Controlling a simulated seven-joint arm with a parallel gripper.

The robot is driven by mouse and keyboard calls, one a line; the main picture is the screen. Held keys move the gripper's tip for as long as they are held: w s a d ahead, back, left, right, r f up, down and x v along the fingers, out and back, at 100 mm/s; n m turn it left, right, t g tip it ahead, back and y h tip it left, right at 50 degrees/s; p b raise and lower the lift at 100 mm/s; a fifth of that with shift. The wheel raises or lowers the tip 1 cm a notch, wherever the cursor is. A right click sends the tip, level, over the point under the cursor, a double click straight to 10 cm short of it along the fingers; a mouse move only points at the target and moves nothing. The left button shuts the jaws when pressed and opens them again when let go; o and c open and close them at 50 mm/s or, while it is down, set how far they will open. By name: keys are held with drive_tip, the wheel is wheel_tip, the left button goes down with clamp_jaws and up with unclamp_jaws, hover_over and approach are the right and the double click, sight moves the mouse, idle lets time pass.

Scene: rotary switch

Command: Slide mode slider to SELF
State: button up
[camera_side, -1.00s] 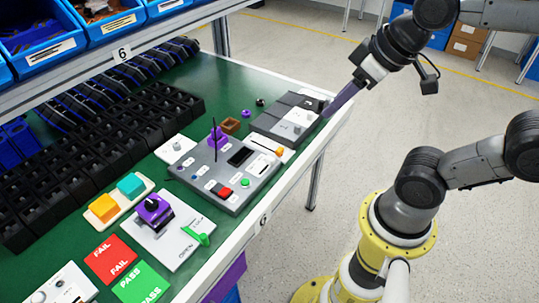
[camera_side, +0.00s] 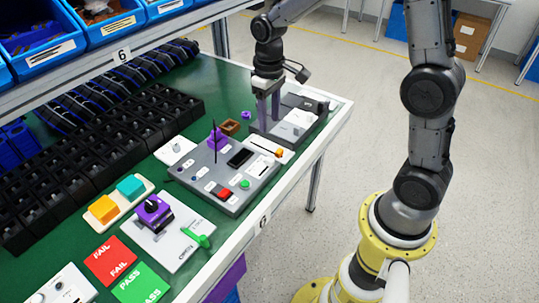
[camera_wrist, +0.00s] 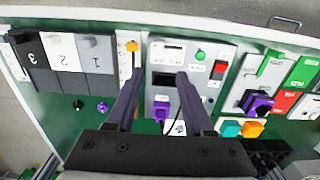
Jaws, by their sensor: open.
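A white plate (camera_side: 266,144) with a dark slot carries an orange knob (camera_side: 279,152), which I take for the mode slider. The knob sits at the plate's near right end in the side view. In the wrist view the orange knob (camera_wrist: 131,46) is at the top end of its narrow strip. Its labels are too small to read. My gripper (camera_side: 269,121) is open, pointing down, with nothing between its purple fingers. It is behind and left of the knob in the side view. In the wrist view my gripper (camera_wrist: 160,75) has its left fingertip near the strip.
A grey panel (camera_side: 222,183) with a black screen, red and green buttons and a purple connector lies beside the slider plate. Grey and white numbered blocks (camera_wrist: 65,52) stand on its other side. A brown open box (camera_side: 230,126) is close by. Green table (camera_side: 190,112) shows behind.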

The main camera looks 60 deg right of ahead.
sight(269, 159)
wheel_tip(269, 159, down, 14)
drive_tip(key=shift+r, duration=0.25)
idle(0.3)
clamp_jaws()
idle(1.3)
